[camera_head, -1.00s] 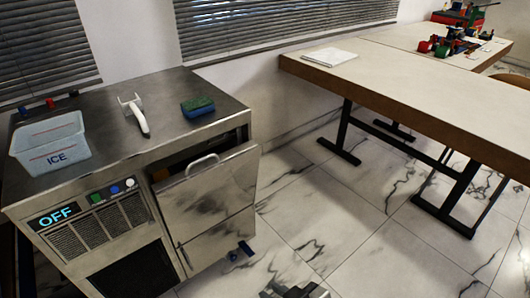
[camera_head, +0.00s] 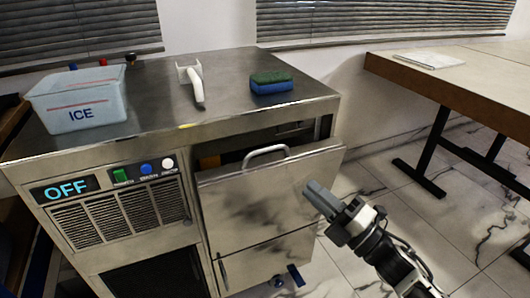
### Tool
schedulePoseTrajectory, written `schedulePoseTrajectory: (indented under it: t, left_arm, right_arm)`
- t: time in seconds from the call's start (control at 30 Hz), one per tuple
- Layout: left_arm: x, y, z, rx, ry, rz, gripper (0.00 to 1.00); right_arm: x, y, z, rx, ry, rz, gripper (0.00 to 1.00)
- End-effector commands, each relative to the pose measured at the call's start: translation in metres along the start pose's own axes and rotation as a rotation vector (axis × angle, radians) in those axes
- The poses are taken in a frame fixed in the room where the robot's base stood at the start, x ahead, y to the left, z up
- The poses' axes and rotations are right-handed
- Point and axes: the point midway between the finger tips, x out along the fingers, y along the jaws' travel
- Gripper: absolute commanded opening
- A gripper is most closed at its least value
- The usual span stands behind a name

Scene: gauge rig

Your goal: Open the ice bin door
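The ice bin door (camera_head: 262,192) is a stained steel panel on the front right of the ice machine. It is tilted out a little at its top, with a dark gap above it. A curved metal handle (camera_head: 266,153) sits at its top edge. My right gripper (camera_head: 313,192) is in front of the door's right part, to the right of and below the handle. It does not hold the handle. Its grey fingers look close together, and I cannot tell whether they are fully shut. My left gripper is not in view.
On the machine's top (camera_head: 150,88) are an ICE tub (camera_head: 80,98), a white scoop (camera_head: 192,80) and a green-blue sponge (camera_head: 271,82). The display (camera_head: 66,188) reads OFF. A table (camera_head: 450,95) stands at the right, with open floor (camera_head: 395,215) between.

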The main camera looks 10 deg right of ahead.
Motion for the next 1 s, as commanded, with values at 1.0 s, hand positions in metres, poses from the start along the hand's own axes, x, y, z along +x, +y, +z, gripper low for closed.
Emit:
schedulePoseTrajectory:
  t: [1.0]
  left_arm:
    - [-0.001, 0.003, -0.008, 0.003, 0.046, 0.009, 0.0]
  right_arm:
    - [0.146, 0.001, 0.001, 0.007, -0.004, -0.002, 0.18]
